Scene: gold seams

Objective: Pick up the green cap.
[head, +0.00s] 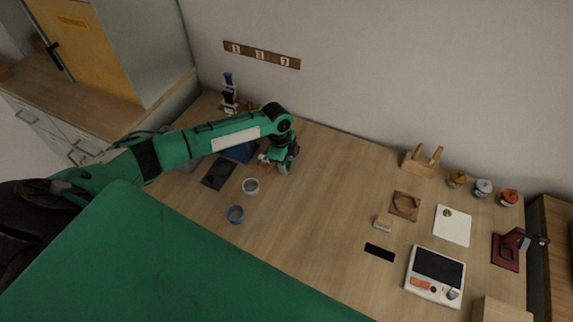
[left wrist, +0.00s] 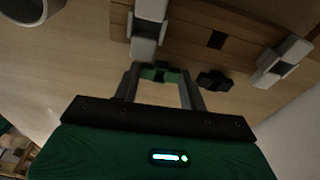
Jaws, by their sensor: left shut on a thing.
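The green cap (left wrist: 158,72) shows in the left wrist view as a small green piece between the fingertips of my left gripper (left wrist: 160,82). The gripper is shut on it, with one finger on each side. The fingers hide parts of the cap, and I cannot tell whether it still touches the surface below. In the head view my left gripper (head: 270,160) is over the left part of the table, and the cap cannot be made out there. My right gripper is not in view.
A small black piece (left wrist: 215,80) lies right of the fingers. Pale clamp-like parts (left wrist: 148,30) stand close by on wood. The middle of the table (head: 310,220) is clear.

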